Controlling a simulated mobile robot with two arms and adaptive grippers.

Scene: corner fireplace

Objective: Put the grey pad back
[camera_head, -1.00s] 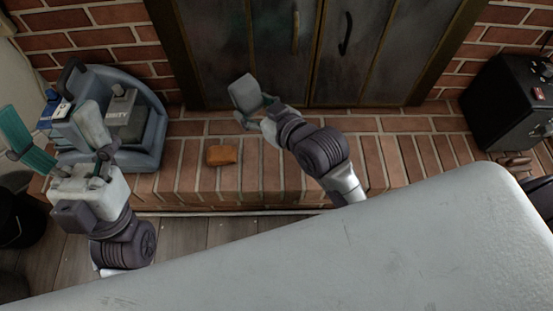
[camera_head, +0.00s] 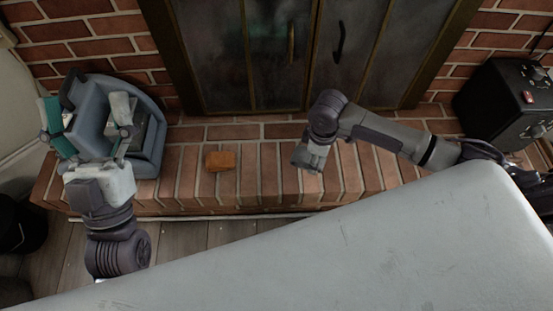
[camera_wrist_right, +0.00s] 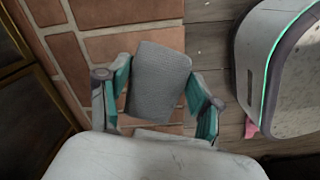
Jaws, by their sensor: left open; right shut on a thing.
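The grey pad (camera_wrist_right: 158,82) is a flat, textured rectangular piece. In the right wrist view it sits between the teal-lined fingers of my right gripper (camera_wrist_right: 158,95), which is shut on it, above the brick hearth. In the head view my right gripper (camera_head: 308,160) points down over the middle of the hearth, and its own body hides the pad. My left gripper (camera_head: 86,118) is open at the left, its fingers spread in front of and over the blue-grey holder (camera_head: 155,132). From this view I cannot tell whether they touch it.
An orange-brown block (camera_head: 220,161) lies on the brick hearth (camera_head: 262,185) between the two grippers. A black box with knobs (camera_head: 505,100) stands at the far right. Dark fireplace doors (camera_head: 270,60) close off the back. The hearth around the block is clear.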

